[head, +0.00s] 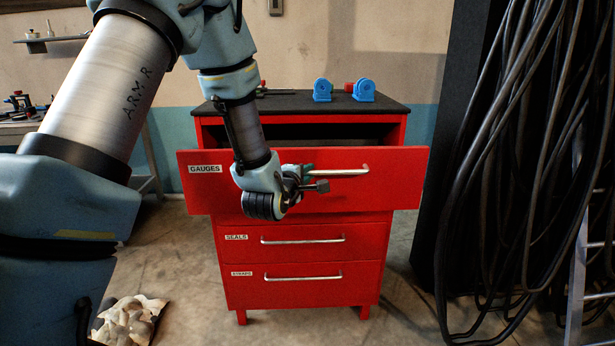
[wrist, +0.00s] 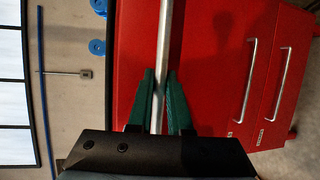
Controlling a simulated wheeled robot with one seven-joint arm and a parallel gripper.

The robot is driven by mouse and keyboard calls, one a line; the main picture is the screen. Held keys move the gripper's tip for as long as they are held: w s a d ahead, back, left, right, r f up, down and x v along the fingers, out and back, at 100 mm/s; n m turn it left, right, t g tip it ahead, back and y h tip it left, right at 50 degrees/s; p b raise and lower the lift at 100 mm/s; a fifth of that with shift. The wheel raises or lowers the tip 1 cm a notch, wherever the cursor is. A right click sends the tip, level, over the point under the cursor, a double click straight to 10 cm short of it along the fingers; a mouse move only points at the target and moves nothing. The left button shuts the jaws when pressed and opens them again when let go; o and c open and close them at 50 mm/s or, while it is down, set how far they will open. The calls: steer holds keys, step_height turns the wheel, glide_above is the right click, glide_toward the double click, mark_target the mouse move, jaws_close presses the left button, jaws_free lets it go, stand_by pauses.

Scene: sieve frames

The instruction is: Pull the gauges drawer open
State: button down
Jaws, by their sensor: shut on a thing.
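The gauges drawer (head: 385,188) is the top drawer of a red cabinet (head: 230,260), with a white GAUGES label at its left. Its front stands out from the cabinet body, and a dark gap shows above it. Its silver bar handle (head: 348,172) runs level across the front. My gripper (head: 308,178) is at the left part of this handle. In the wrist view the two green fingers of my gripper (wrist: 160,88) are shut on the handle (wrist: 165,30), one on each side. The drawer's inside is mostly hidden.
The seals drawer (head: 360,240) and a third drawer (head: 355,285) below are shut. Blue parts (head: 322,90) stand on the dark cabinet top. Black cables (head: 500,180) hang at the right beside a ladder (head: 580,250). A crumpled bag (head: 128,320) lies on the floor at lower left.

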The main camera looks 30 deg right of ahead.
steer(key=shift+s+a, duration=0.4)
steer(key=shift+s, duration=0.4)
steer(key=c, duration=0.8)
jaws_free()
steer(key=shift+c, duration=0.2)
steer(key=b+v, duration=0.6)
steer(key=v, duration=0.2)
steer(key=b+v, duration=0.2)
steer(key=b, duration=0.5)
steer(key=shift+s+a+b, duration=0.25)
steer(key=shift+a+b, duration=0.05)
steer(key=shift+b, duration=0.05)
